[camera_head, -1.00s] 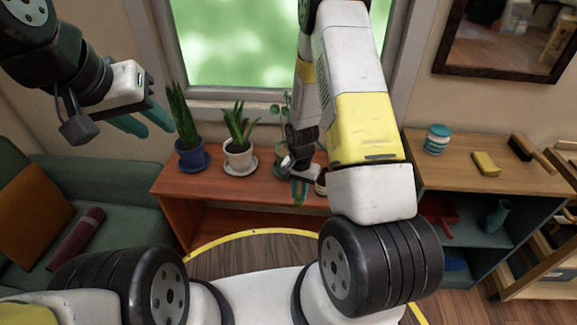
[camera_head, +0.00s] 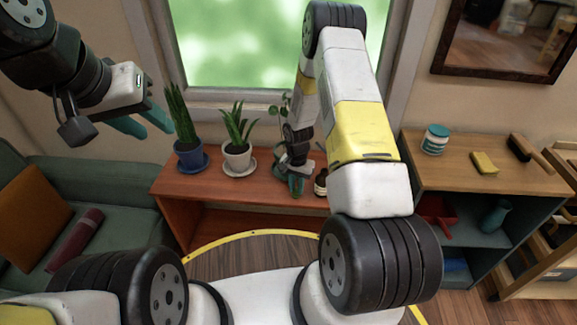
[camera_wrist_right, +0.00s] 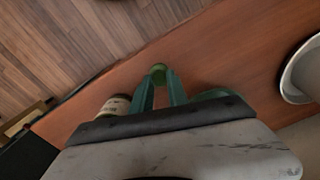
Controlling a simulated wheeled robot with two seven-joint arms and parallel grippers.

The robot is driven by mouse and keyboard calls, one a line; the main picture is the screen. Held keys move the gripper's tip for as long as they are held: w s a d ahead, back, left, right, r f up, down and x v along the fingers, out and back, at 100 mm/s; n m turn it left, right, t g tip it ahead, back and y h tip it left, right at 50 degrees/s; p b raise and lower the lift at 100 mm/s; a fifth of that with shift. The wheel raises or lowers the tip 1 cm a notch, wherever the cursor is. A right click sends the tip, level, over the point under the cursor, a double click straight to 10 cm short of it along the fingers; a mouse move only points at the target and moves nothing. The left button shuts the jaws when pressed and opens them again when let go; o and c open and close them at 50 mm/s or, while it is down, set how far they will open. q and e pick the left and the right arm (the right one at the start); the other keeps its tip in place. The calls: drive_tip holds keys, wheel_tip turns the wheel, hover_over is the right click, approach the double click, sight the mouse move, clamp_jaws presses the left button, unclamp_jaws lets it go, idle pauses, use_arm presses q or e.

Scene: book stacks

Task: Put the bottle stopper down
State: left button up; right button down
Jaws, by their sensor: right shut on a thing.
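My right gripper (camera_head: 297,187) is low over the front part of the red-brown shelf top (camera_head: 220,187) in the head view. In the right wrist view its green fingers (camera_wrist_right: 162,88) are shut on a small green bottle stopper (camera_wrist_right: 158,70) at their tips. I cannot tell whether the stopper touches the shelf top. A dark bottle with a pale label (camera_head: 321,183) stands just right of the gripper; it also shows beside the fingers in the wrist view (camera_wrist_right: 115,105). My left gripper (camera_head: 148,122) hangs at the upper left, its fingers apart and empty.
Potted plants in a blue pot (camera_head: 191,158) and a white pot (camera_head: 237,158) stand left of my right gripper. A third plant (camera_head: 284,110) is partly hidden behind it. A wooden-topped shelf (camera_head: 450,180) with a jar (camera_head: 434,140) and a sponge (camera_head: 484,162) stands right.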

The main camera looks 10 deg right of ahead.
drive_tip(key=shift+f, duration=0.15)
drive_tip(key=c, duration=1.3)
unclamp_jaws()
wheel_tip(320, 180, up, 18)
wheel_tip(320, 180, up, 13)
drive_tip(key=n+t, duration=0.2)
hover_over(296, 189)
drive_tip(key=s, duration=0.4)
drive_tip(key=s+a+r+n+t+y, duration=0.2)
drive_tip(key=s+r+n+t, duration=0.2)
drive_tip(key=s+r, duration=1.2)
drive_tip(key=s+n, duration=0.1)
drive_tip(key=s, duration=0.3)
drive_tip(key=shift+s, duration=0.2)
drive_tip(key=shift+a, duration=0.1)
